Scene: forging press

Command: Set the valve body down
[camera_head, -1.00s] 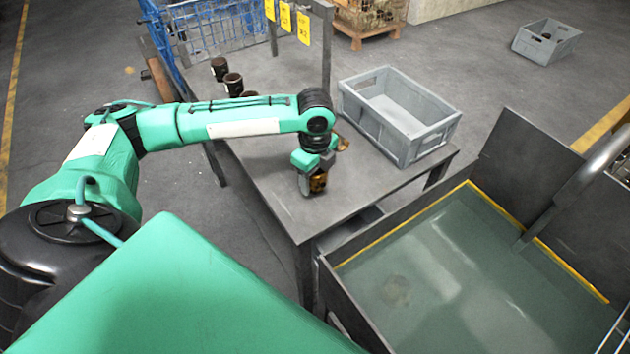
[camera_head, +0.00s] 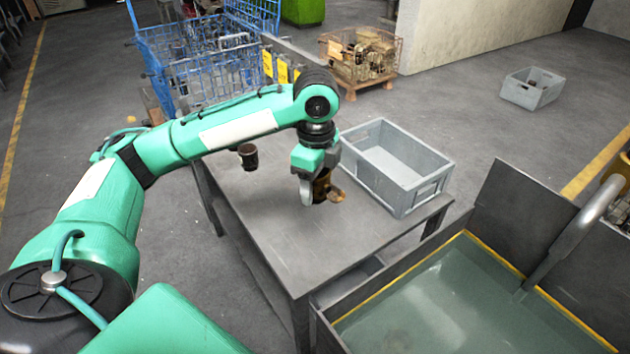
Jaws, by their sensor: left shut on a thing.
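The valve body (camera_head: 323,187), a brownish-gold metal part with a protruding flange at its right, is at my left gripper (camera_head: 314,190). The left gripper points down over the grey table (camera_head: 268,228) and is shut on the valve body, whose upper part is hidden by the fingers. I cannot tell whether its underside touches the table top. My right gripper is not in view.
A grey crate (camera_head: 437,183) stands on the table just right of the gripper. A dark cup-like part (camera_head: 248,157) is on the table's left. A tank of greenish liquid (camera_head: 440,290) adjoins the table's front right. The table's front middle is clear.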

